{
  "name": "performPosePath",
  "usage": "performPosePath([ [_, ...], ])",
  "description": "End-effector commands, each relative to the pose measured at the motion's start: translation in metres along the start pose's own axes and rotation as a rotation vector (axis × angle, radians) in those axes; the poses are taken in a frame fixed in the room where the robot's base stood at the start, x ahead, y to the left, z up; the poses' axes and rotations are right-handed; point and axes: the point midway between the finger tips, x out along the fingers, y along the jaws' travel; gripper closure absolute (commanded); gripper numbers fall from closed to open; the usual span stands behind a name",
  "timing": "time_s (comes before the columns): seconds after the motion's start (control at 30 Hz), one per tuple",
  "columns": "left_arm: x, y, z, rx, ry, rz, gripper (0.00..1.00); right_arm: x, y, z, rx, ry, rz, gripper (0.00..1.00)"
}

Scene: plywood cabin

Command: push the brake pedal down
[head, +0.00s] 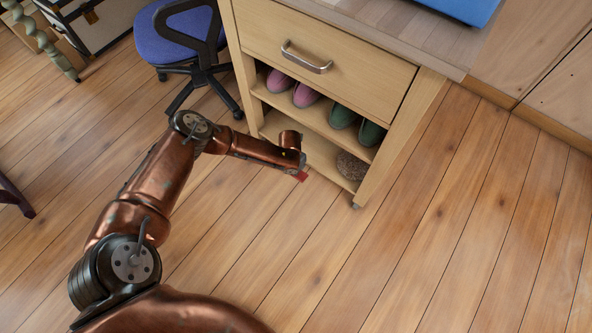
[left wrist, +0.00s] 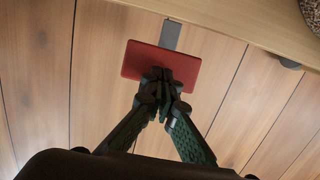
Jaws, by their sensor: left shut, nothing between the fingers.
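The brake pedal (head: 302,177) is a small red plate low at the front of the wooden cabinet, partly hidden by my left arm in the head view. In the left wrist view the red pedal (left wrist: 187,66) hangs on a grey bar (left wrist: 171,34) that comes from under the cabinet's edge. My left gripper (left wrist: 162,76) is shut and empty, with its fingertips over the pedal's middle. I cannot tell whether they touch it. In the head view the left fingers are hidden by the wrist. My right gripper is in neither view.
The cabinet (head: 340,62) has a drawer with a metal handle and open shelves with several shoes. A caster (left wrist: 290,63) shows near the pedal. A blue office chair (head: 180,38) stands at the left. The plank floor in front is clear.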

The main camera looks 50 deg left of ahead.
Motion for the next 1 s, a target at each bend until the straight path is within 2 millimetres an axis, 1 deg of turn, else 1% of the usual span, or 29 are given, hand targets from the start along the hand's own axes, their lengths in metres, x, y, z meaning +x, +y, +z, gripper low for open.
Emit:
performPosePath([
  [0.27, 0.028, -0.001, -0.004, -0.001, 0.002, -0.001, 1.0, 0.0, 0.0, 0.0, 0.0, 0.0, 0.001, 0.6],
  [0.5, 0.025, 0.0, -0.005, 0.0, 0.0, 0.0, 1.0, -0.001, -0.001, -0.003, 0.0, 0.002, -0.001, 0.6],
  [0.73, 0.009, -0.001, -0.027, 0.0, -0.003, -0.002, 1.0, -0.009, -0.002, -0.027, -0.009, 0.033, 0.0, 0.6],
  [0.8, 0.01, -0.001, -0.031, 0.0, -0.002, -0.002, 1.0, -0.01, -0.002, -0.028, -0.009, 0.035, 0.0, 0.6],
  [1.0, 0.014, 0.0, -0.033, 0.0, 0.001, 0.0, 1.0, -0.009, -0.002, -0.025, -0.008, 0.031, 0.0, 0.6],
])
